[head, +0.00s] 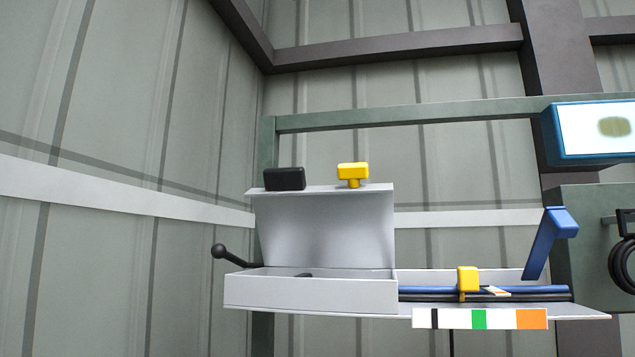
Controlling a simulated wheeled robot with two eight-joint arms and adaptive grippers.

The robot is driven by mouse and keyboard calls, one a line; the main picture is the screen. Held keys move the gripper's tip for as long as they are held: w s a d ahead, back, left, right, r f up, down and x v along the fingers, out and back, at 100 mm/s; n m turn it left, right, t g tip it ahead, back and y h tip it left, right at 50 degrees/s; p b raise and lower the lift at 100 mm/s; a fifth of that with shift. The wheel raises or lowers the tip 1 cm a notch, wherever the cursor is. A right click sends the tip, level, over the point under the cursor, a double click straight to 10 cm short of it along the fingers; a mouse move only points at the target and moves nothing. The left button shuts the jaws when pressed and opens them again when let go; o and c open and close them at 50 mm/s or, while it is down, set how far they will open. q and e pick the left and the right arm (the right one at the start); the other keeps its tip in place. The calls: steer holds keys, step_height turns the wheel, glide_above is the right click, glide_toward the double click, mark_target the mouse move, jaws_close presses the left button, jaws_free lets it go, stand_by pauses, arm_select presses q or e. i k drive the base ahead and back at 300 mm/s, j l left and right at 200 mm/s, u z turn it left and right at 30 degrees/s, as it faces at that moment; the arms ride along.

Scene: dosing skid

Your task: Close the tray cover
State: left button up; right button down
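The tray cover (325,231) is a light grey panel standing nearly upright, open, at the back of a grey tray (310,294). A black block (284,179) and a yellow knob (353,172) sit along the cover's top lip. The tray's inside is partly visible over its front wall, with a small dark thing in it that I cannot identify. Neither of my grippers shows in the head view.
A black ball-ended lever (219,251) sticks out left of the tray. To the right are blue and black pipes with a yellow handle (467,279), a blue angled lever (551,242) and a blue-framed screen (598,130). Space in front of the cover looks clear.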

mark_target(299, 225)
steer(key=l+z, duration=0.2)
steer(key=l, duration=0.45)
steer(key=i+l+z, duration=0.2)
steer(key=l, duration=0.45)
steer(key=k, duration=0.1)
